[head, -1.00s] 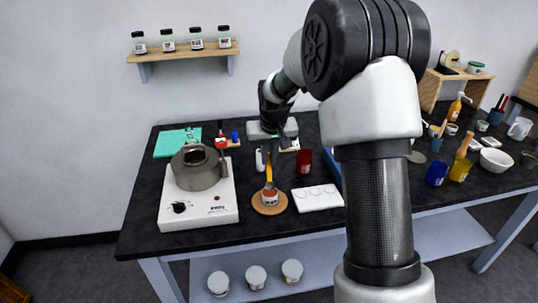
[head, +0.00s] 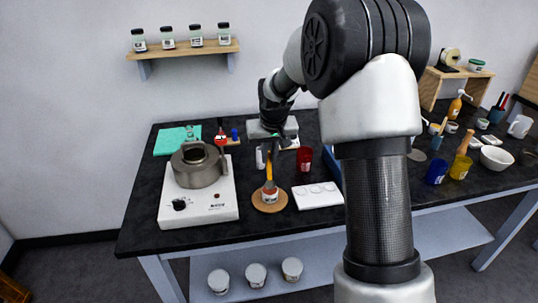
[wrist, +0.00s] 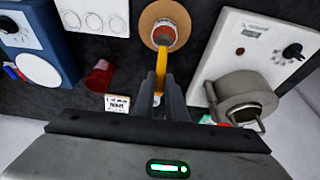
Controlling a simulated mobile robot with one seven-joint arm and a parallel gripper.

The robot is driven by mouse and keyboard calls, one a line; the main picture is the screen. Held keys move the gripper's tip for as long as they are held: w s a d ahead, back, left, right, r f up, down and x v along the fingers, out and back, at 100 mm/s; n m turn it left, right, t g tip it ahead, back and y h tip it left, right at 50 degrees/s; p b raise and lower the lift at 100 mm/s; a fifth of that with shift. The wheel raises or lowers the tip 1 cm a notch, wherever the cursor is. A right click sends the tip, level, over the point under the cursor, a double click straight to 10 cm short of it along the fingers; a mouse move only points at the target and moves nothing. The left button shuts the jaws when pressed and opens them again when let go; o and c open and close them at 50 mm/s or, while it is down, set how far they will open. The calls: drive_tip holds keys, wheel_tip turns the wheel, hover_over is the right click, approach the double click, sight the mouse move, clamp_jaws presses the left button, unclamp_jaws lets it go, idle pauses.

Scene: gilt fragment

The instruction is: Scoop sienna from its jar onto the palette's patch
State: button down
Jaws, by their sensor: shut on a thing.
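My gripper (head: 270,155) is shut on a thin tool with a yellow-orange handle (head: 269,173), which also shows in the wrist view (wrist: 161,68). The tool points down over a small jar (head: 270,195) with reddish-brown contents, and its lower end is at the jar's mouth. The jar (wrist: 165,34) stands on a round cork mat (head: 270,206). I cannot tell how deep the tool's tip reaches. The white palette (head: 318,195) with several round wells lies just right of the mat; it also shows in the wrist view (wrist: 92,15).
A hot plate (head: 199,205) with a grey pot (head: 197,167) stands left of the mat. A red cup (head: 304,159) stands behind the palette. A blue device (wrist: 40,38) shows in the wrist view. Cups and bowls fill the table's right side.

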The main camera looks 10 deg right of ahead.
sight(269, 165)
drive_tip(key=shift+s+f+b, duration=0.1)
drive_tip(key=shift+f+b, duration=0.35)
drive_tip(key=shift+f, duration=0.2)
idle(1.3)
drive_tip(key=shift+r+p, duration=2.3)
drive_tip(key=shift+r, duration=1.3)
drive_tip(key=shift+f, duration=0.1)
